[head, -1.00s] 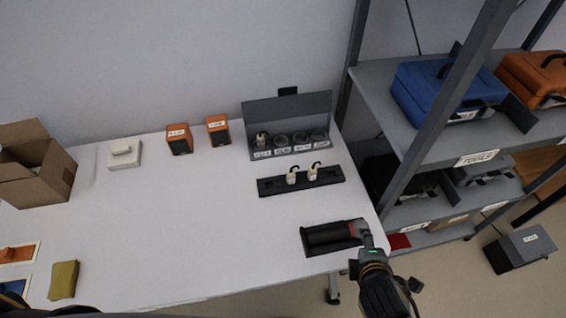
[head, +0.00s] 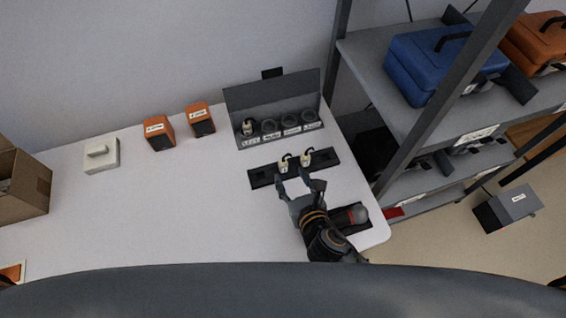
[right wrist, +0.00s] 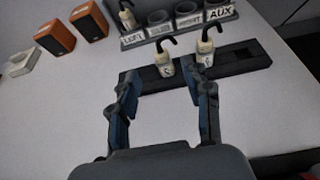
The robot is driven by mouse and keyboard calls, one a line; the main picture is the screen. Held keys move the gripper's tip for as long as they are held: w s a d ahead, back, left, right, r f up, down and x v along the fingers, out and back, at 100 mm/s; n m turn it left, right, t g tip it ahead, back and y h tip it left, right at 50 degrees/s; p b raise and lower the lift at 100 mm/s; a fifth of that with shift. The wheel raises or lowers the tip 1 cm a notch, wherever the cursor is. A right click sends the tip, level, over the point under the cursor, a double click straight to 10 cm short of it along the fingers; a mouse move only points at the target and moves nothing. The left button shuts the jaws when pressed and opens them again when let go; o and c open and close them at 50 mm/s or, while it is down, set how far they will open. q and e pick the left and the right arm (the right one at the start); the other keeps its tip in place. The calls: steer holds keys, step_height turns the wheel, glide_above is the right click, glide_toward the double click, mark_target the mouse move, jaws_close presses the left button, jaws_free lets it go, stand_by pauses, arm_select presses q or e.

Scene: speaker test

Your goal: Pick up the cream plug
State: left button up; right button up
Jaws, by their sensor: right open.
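Two cream plugs with black hooked cables stand upright in a black strip (head: 262,178) on the table. The left one (head: 284,167) also shows in the right wrist view (right wrist: 165,68), and the right one (head: 306,158) shows there too (right wrist: 205,52). A third cream plug (right wrist: 127,18) sits in the socket labelled LEFT. My right gripper (head: 300,181) is open and empty, just on the near side of the strip. In the right wrist view its fingers (right wrist: 160,74) point at the strip, with the left plug seen beyond the gap. My left gripper is out of view.
A grey socket panel (head: 292,92) with labelled round sockets stands behind the strip. Two orange speakers (head: 158,132) and a white box (head: 102,155) stand to the left. A metal shelf (head: 385,85) borders the table's right.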

mark_target(285, 165)
steer(key=x, duration=0.8)
steer(key=shift+d+f, duration=0.1)
steer(key=shift+f, duration=0.05)
steer(key=shift+s, duration=0.1)
jaws_close()
